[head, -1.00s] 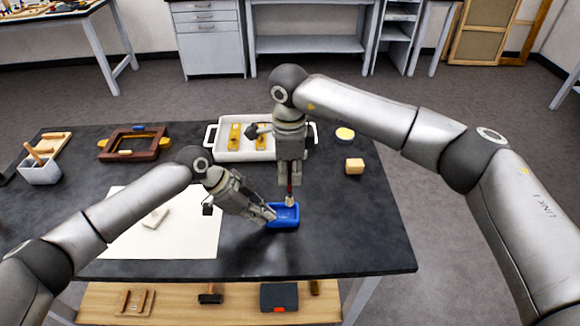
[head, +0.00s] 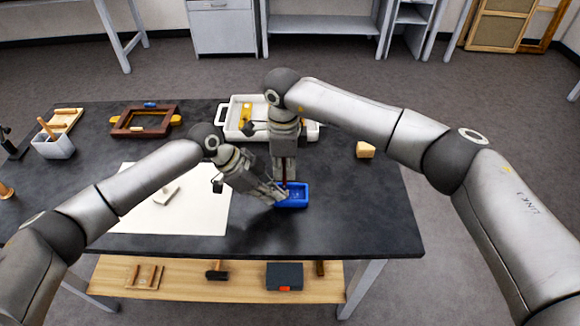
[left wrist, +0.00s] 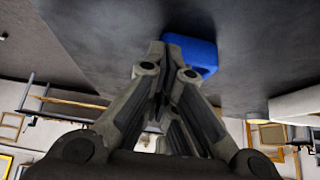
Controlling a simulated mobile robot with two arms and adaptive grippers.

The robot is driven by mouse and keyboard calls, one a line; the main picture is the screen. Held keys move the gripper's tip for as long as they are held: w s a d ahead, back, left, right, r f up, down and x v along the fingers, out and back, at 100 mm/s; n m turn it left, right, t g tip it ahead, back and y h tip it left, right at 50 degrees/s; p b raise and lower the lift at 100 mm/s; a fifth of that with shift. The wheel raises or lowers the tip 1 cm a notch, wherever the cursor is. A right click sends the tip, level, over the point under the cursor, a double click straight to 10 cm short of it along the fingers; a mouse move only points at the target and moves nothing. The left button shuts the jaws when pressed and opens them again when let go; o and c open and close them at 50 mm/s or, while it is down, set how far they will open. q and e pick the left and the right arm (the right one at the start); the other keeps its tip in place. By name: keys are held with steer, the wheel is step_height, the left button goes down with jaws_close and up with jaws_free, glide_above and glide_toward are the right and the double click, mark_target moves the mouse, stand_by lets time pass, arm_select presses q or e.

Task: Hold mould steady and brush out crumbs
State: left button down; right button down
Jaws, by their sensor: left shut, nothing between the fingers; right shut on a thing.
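The blue mould (head: 297,196) lies on the dark table. My left gripper (head: 278,198) is shut and empty, with its fingertips against or just beside the mould's left side. In the left wrist view the mould (left wrist: 200,55) shows just beyond the closed fingertips (left wrist: 168,48). My right gripper (head: 284,178) points straight down above the mould's left part and is shut on a brush (head: 285,183) with a dark red handle. The brush's lower end is partly hidden by my left gripper, so I cannot tell whether it touches the mould. Crumbs are too small to make out.
A white tray (head: 223,117) with yellow pieces stands behind my right gripper. A wooden block (head: 366,149) lies to the right. A white sheet (head: 195,215) with a pale piece on it lies to the left. A brown frame (head: 125,132) lies farther back. The table's front right is clear.

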arm_select(q)
steer(key=shift+f, duration=0.15)
arm_select(e)
steer(key=shift+a, duration=0.2)
steer(key=d+r, duration=0.4)
steer(key=r, duration=0.4)
stand_by(2.0)
arm_select(q)
steer(key=shift+r, duration=0.2)
